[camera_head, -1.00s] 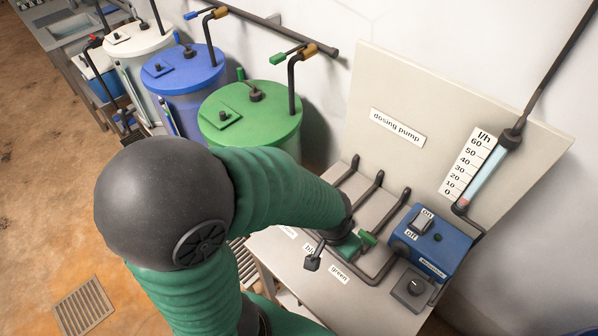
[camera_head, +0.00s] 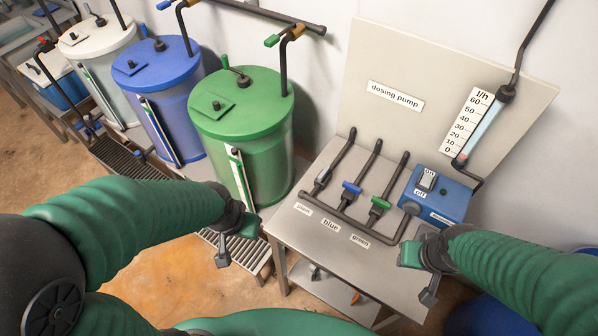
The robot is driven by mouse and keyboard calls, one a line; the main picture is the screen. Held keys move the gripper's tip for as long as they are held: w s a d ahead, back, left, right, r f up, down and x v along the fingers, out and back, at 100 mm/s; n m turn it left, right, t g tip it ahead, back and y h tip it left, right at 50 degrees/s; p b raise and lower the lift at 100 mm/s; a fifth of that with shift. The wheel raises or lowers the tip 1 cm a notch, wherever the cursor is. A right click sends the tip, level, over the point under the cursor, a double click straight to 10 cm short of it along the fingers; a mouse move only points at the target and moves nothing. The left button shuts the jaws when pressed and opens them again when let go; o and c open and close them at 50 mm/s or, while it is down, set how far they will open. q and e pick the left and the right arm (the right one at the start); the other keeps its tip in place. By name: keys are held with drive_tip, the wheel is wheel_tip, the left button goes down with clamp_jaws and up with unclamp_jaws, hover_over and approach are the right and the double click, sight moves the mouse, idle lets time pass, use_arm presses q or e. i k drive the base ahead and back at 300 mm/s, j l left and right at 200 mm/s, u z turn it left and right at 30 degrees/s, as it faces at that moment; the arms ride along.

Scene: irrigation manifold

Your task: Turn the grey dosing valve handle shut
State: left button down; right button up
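The grey dosing valve handle (camera_head: 322,179) is on the leftmost of three pipes on the metal bench, above the "plain" label. It is small and appears to lie along its pipe. The blue valve handle (camera_head: 352,187) and green valve handle (camera_head: 379,203) beside it lie across their pipes. My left gripper (camera_head: 236,242) is open and empty, left of the bench and apart from the grey handle. My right gripper (camera_head: 420,272) is open and empty over the bench's right front part, well to the right of the grey handle.
A blue dosing pump box (camera_head: 437,197) with an on/off switch stands at the bench's right. The backboard (camera_head: 400,60) carries a flow gauge (camera_head: 478,130). Green (camera_head: 240,105), blue (camera_head: 155,70) and white (camera_head: 98,40) tanks stand left. Bare bench (camera_head: 345,262) lies in front of the manifold.

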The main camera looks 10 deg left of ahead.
sight(323, 174)
drive_tip(key=i+l+u, duration=0.3)
drive_tip(key=i, duration=0.2)
drive_tip(key=j+u, duration=0.65)
